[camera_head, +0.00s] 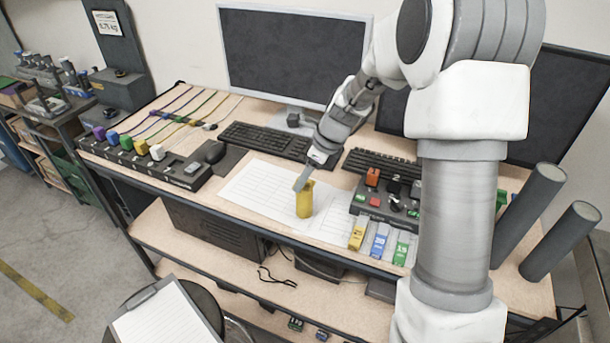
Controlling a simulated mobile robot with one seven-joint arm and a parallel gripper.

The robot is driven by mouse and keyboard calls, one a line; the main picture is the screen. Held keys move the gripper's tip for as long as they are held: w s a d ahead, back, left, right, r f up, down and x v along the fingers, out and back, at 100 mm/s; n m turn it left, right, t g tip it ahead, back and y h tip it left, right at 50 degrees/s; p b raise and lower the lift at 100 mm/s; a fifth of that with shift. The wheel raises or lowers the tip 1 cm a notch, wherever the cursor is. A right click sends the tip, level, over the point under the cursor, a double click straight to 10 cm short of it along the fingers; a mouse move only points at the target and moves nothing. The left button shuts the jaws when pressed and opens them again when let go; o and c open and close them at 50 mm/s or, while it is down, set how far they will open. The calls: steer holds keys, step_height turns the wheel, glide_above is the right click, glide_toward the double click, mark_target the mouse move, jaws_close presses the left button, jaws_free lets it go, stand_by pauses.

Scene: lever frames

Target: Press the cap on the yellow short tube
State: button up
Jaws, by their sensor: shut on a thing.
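The yellow short tube (305,203) stands upright on the white paper sheets near the front edge of the desk, in the head view. My gripper (301,184) reaches down from the upper right, and its grey fingers overlap the upper left part of the tube. The jaws are shut at the tube's top end. I cannot make out a separate cap; the fingers cover part of the top.
A control box (385,203) with buttons and levers stands right of the tube. Yellow, blue and green tagged blocks (379,242) lie at the front edge. A keyboard (265,141) and monitor (290,55) are behind. Paper (258,186) left of the tube is clear.

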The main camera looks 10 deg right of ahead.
steer(key=o, duration=1.5)
steer(key=shift+r, duration=0.15)
steer(key=shift+r+p, duration=3.25)
steer(key=shift+r, duration=0.15)
jaws_close()
